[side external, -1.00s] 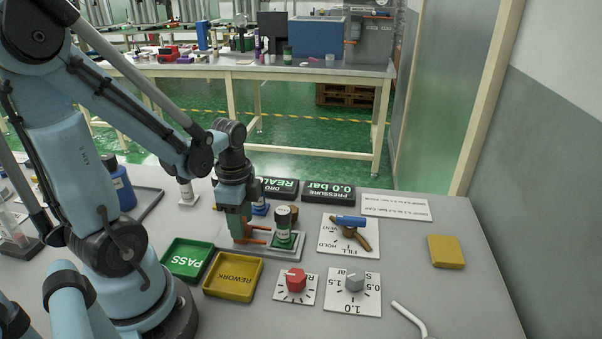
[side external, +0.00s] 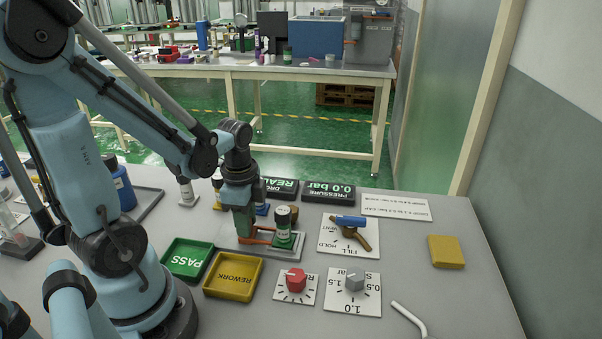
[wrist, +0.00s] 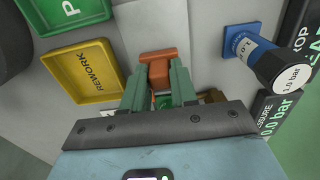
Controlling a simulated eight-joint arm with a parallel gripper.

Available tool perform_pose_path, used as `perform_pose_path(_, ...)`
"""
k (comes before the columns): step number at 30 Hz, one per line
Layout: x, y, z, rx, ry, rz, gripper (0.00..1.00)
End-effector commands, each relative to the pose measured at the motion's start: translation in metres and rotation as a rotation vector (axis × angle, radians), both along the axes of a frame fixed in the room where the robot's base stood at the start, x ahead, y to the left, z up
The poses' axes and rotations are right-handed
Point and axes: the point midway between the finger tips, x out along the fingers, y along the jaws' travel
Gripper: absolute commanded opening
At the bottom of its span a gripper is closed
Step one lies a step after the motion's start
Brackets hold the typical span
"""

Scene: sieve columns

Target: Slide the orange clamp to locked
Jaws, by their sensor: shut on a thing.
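The orange clamp (side external: 258,241) lies low on a grey base plate (side external: 294,252), just left of a green column with a dark cap (side external: 283,226). My gripper (side external: 246,237) is down at the clamp's left part and shut on it. In the wrist view, the fingers of my gripper (wrist: 159,76) stand on both sides of the orange clamp's narrow part (wrist: 159,74), and its wider end (wrist: 157,55) shows beyond them. The fingers hide part of the clamp, and the green column is mostly hidden there.
The green PASS tray (side external: 187,259) and yellow REWORK tray (side external: 233,277) lie in front. Pressure and drop displays (side external: 328,193) stand behind. The right tabletop is mostly clear.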

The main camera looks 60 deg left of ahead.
Motion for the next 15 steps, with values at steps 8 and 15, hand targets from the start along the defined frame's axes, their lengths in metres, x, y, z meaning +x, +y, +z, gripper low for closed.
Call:
perform_pose_path(8,0.0062,-0.0059,0.0003,-0.001,0.0,-0.002,0.0)
perform_pose_path(15,0.0107,-0.0103,0.0004,-0.001,0.0,-0.002,0.0)
